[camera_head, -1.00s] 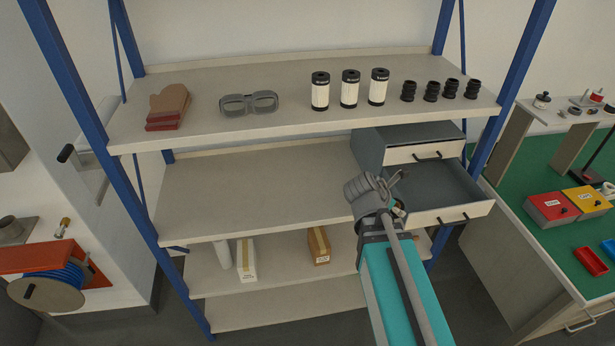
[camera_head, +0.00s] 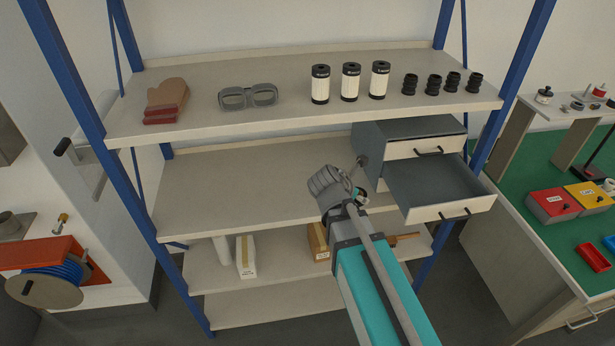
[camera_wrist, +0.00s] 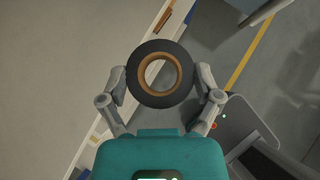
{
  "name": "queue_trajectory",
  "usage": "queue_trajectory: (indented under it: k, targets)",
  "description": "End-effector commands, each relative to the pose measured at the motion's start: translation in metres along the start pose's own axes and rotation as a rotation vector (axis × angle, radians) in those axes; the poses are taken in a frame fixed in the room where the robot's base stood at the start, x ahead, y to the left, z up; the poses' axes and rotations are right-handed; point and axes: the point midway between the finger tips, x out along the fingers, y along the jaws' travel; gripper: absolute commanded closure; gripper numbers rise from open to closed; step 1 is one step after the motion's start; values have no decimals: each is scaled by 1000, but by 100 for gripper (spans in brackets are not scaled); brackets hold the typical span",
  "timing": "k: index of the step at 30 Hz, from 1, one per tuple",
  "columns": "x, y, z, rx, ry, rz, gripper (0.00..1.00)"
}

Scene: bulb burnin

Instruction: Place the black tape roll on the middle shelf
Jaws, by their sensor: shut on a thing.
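The black tape roll (camera_wrist: 138,73), a ring with a tan inner core, is in the wrist view. My gripper (camera_wrist: 160,78) is shut on it, with one finger at each side of its outer rim. In the head view my gripper is in front of the middle shelf (camera_head: 235,195), near its right part and left of the open drawer. I cannot make out the roll there. The middle shelf is bare on its left and centre, and a grey drawer unit (camera_head: 385,140) stands on its right end.
The unit's lower drawer (camera_head: 435,182) is pulled out past the shelf front. The upper shelf (camera_head: 215,128) holds a mitt, goggles, white canisters and small black parts. Boxes (camera_head: 246,256) stand on the shelf below. Blue posts (camera_head: 75,105) bound the rack.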

Motion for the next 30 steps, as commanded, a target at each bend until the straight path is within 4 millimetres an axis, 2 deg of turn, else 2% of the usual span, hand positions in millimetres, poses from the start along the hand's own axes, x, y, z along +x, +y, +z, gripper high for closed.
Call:
queue_trajectory:
  k: [1, 6, 12, 24, 30]
  targets:
    - [-3, 16, -9, -22, 0, 22, 58]
    - [-17, 54, -32, -82, -1, 82, 58]
    - [-29, 80, -49, -126, -2, 126, 58]
    - [-33, 86, -53, -137, -2, 136, 58]
    - [-29, 90, -53, -136, -2, 136, 58]
